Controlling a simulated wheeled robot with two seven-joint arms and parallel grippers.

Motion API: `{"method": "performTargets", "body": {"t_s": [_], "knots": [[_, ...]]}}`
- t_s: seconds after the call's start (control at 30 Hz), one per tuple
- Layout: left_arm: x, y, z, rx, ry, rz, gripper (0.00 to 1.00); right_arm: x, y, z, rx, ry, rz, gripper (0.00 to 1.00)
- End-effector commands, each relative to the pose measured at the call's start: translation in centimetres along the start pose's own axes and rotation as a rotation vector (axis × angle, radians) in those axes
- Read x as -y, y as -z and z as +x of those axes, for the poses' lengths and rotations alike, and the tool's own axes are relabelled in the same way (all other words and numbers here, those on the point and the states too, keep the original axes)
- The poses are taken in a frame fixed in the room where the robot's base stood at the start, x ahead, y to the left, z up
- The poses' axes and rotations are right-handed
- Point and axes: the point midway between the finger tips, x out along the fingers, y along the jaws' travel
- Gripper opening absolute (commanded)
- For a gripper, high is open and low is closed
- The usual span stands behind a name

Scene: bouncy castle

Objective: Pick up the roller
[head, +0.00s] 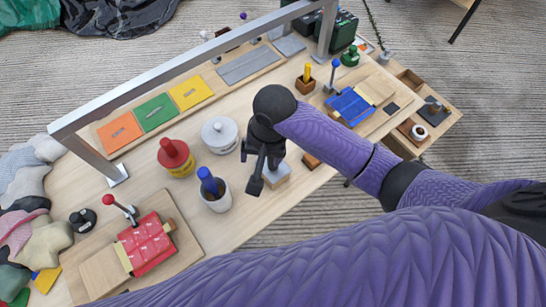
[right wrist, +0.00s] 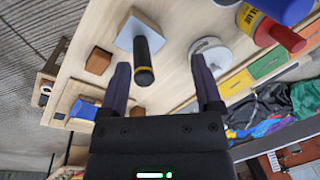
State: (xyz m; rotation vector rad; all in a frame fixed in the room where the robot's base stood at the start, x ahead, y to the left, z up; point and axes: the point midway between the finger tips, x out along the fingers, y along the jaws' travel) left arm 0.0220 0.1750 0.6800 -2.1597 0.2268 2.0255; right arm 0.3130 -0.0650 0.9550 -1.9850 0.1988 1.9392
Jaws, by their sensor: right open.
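A black cylindrical handle with a yellow band (right wrist: 143,62) stands on a pale grey-topped block (right wrist: 138,28) in the right wrist view. It may be the roller's handle; I cannot make out a wheel. In the head view the block (head: 275,182) shows beside and partly behind my right gripper (head: 250,172), which hides most of the tool. In the right wrist view my right gripper (right wrist: 160,65) is open, and the handle appears between its fingers, nearer the left one, with no clear contact. My left gripper is not in view.
A white lidded pot (head: 220,134), a red-lidded can (head: 176,158) and a cup with a blue-topped item (head: 214,192) stand left of the gripper. A metal rail (head: 190,70) spans the table's back. A red sheet under a clamp (head: 147,243) lies front left; a blue one (head: 350,106) lies right.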

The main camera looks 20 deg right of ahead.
Motion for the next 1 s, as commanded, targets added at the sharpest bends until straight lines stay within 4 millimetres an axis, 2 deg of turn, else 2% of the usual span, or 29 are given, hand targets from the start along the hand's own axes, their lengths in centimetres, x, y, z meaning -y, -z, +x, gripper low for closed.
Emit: {"method": "performTargets", "body": {"t_s": [0.03,0.1,0.23,0.4,0.5,0.73,1.0], "knots": [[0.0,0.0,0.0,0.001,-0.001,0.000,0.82,-0.3,1.9,-0.6,-0.010,-0.043,0.080,0.83],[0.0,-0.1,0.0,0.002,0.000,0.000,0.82,-0.9,3.9,-1.4,-0.017,-0.098,0.209,0.83],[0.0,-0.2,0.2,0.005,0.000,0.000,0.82,-1.8,6.0,-2.1,-0.032,-0.153,0.360,0.83],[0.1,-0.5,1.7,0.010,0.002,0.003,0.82,-2.4,6.1,1.2,-0.030,-0.158,0.381,0.83],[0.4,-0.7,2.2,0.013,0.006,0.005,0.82,-2.6,6.0,2.5,-0.032,-0.156,0.379,0.83],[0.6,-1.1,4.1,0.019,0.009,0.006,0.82,-3.2,5.2,6.9,-0.033,-0.155,0.377,0.83],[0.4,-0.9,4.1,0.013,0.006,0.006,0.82,-3.2,5.3,7.2,-0.035,-0.153,0.376,0.83]]}}
